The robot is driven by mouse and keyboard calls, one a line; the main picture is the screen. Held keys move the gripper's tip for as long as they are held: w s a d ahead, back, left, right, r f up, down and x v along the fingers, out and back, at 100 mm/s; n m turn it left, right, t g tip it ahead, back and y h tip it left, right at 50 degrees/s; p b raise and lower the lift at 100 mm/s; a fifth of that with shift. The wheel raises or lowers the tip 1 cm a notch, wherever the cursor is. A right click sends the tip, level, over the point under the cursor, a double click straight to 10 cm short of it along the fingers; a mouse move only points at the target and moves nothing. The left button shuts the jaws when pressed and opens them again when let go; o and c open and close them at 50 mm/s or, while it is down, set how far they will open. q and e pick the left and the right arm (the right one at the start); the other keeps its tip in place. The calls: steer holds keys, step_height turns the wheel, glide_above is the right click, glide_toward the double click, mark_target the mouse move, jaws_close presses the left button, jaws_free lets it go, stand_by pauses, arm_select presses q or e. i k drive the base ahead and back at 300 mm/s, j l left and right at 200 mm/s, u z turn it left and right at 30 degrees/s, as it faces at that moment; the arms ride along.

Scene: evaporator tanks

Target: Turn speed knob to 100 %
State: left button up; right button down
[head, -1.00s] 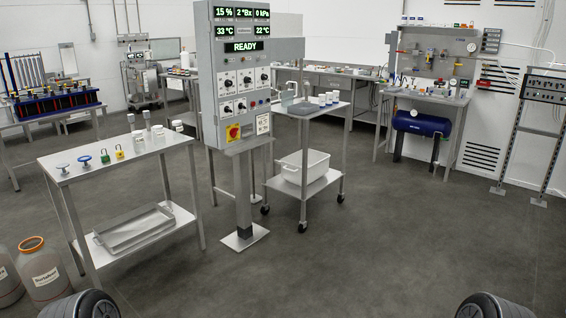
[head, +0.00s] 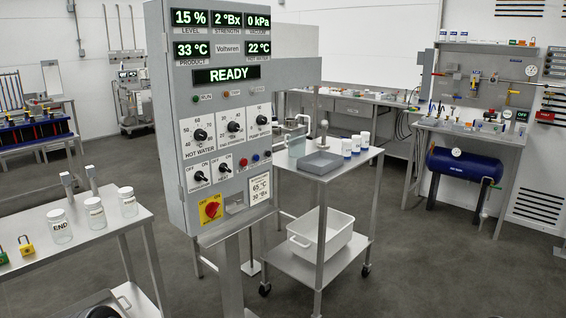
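The grey control panel (head: 169,130) stands upright on a post, left of the middle in the head view, and its front faces me at an angle. Three black knobs sit in a row on white scales: hot water (head: 200,135), strength (head: 234,127) and, at the right, the pump speed knob (head: 262,120). The speed knob's pointer is too small to read. The displays above show 15 %, 2 °Bx, 0 kPa, 33 °C, 22 °C and READY (head: 228,74). Neither gripper is in view, and nothing touches the knobs.
Two off/on switches (head: 226,169) and a red-yellow main switch (head: 211,207) sit lower on the panel. A steel table with jars (head: 70,262) stands to the left. A wheeled cart (head: 330,166) stands close behind the panel at right. Floor at front right is clear.

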mark_target(261, 119)
steer(key=u, duration=0.2)
steer(key=i+l+u, duration=0.15)
steer(key=i+l, duration=0.15)
steer(key=i+l+u, duration=0.1)
steer(key=i+l, duration=0.2)
steer(key=l, duration=0.15)
steer(key=i+l+u, duration=0.15)
steer(key=i+l, duration=0.15)
steer(key=i+l+u, duration=0.1)
steer(key=i+l, duration=0.2)
steer(key=l, duration=0.25)
steer(key=i+l+u, duration=0.15)
steer(key=l, duration=0.3)
steer(key=i+l+u, duration=0.1)
steer(key=i+l, duration=0.2)
steer(key=l, duration=0.2)
steer(key=i+l+u, duration=0.15)
steer(key=l, duration=0.35)
steer(key=i+l+u, duration=0.1)
steer(key=i+l, duration=0.15)
steer(key=l, duration=0.25)
